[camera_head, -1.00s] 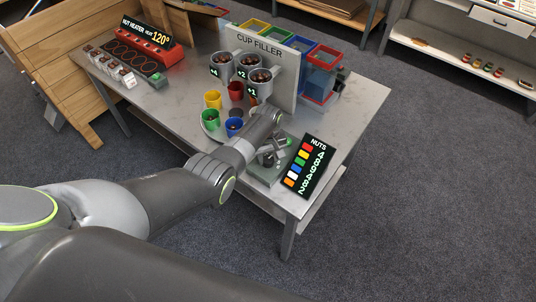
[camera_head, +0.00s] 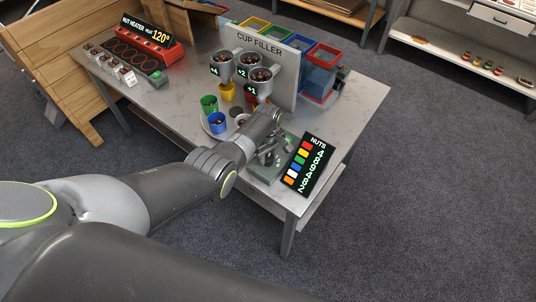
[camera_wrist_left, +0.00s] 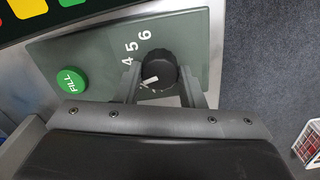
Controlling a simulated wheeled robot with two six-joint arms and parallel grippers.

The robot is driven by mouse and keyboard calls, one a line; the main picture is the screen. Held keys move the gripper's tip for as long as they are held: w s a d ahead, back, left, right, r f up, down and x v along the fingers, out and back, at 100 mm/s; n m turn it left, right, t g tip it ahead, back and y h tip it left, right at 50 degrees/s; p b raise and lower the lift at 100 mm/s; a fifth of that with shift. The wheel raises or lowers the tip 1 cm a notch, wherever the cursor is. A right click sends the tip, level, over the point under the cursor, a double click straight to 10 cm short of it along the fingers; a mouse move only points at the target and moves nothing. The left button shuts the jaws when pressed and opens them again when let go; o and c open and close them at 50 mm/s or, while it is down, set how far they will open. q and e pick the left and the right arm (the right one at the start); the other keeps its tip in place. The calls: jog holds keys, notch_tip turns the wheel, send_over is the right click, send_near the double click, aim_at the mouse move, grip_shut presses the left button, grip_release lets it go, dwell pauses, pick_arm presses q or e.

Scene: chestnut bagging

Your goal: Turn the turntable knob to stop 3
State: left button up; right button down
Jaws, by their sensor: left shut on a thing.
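The black turntable knob (camera_wrist_left: 158,68) is on a green control panel (camera_wrist_left: 198,50) in the left wrist view. Its white pointer mark slants toward the lower left. The numbers 4, 5 and 6 show beside it; lower numbers are hidden by my gripper. My left gripper (camera_wrist_left: 160,82) is shut on the knob, a finger on each side. In the head view my left gripper (camera_head: 268,150) is at the panel. The round turntable (camera_head: 205,125) carries green (camera_head: 209,104), blue (camera_head: 217,123), yellow (camera_head: 228,91) and red (camera_head: 251,98) cups; my arm partly hides it. My right gripper is not in view.
A green FILL button (camera_wrist_left: 71,79) is left of the knob. A NUTS display (camera_head: 309,166) stands right of the panel. The cup filler (camera_head: 285,65) with its dispensers rises behind the turntable. The nut heater (camera_head: 150,45) is at the table's left.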

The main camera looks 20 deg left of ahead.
aim_at(268, 157)
pick_arm(q)
jog(key=shift+w, duration=0.1)
jog(key=o, duration=1)
jog(key=shift+r, duration=0.55)
notch_tip(268, 157, up, 5)
jog(key=shift+f+p, duration=0.1)
jog(key=shift+p, duration=0.75)
notch_tip(268, 157, up, 12)
jog(key=shift+f+b, duration=0.2)
jog(key=shift+b, duration=0.25)
jog(key=shift+a+f, duration=0.1)
